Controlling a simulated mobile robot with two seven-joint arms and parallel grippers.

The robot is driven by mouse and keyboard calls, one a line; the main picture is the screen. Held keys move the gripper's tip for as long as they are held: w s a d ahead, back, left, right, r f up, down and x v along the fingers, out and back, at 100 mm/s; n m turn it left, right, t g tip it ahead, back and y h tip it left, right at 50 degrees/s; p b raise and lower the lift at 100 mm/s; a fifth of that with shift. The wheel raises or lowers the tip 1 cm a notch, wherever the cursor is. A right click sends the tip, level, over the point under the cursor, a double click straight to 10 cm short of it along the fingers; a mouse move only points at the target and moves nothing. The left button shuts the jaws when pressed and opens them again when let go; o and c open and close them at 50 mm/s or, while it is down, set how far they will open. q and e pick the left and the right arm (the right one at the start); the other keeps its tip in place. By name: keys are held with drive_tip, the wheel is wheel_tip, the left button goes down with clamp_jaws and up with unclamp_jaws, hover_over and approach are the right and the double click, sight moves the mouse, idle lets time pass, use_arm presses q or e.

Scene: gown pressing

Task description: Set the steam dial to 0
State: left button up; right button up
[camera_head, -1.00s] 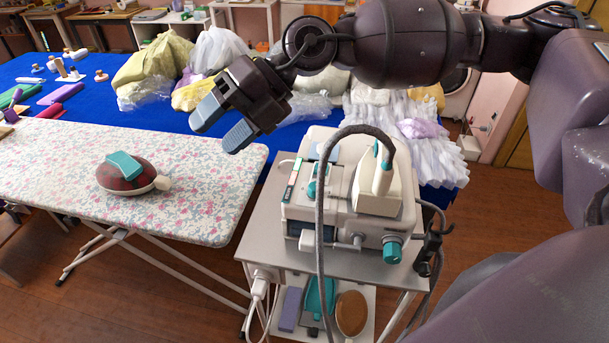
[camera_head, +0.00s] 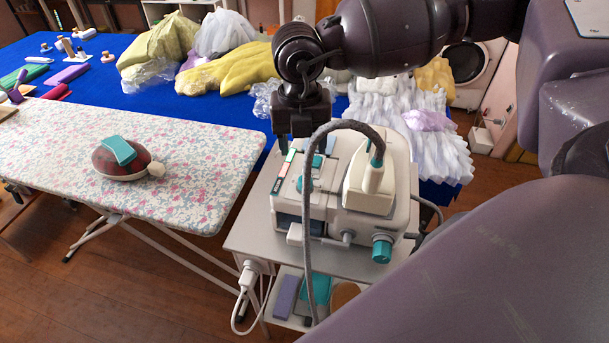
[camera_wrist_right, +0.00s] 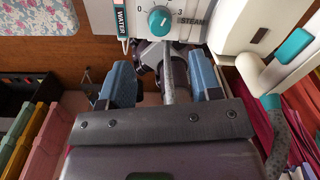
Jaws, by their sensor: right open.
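The steam station (camera_head: 325,222) is a white boxy unit on a small cart. Its steam dial (camera_wrist_right: 160,20) is a round teal knob on a white panel marked STEAM, with 0 to its left and 3 to its right in the right wrist view; I cannot read its exact setting. My right gripper (camera_head: 305,143) points down above the station's back part, apart from the dial. Its blue fingers (camera_wrist_right: 160,82) are spread and empty. My left gripper is out of view.
The grey hose (camera_head: 307,250) arches over the panel close to my gripper. A white iron (camera_head: 368,187) rests on the station's right side. A teal knob (camera_head: 382,248) is on the front. A floral ironing board (camera_head: 200,180) stands at left.

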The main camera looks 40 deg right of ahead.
sight(305, 179)
wheel_tip(305, 179, down, 9)
drive_tip(key=shift+s+d+f, duration=0.1)
drive_tip(key=shift+d, duration=0.05)
idle(0.4)
drive_tip(key=c, duration=0.9)
drive_tip(key=shift+c, duration=0.2)
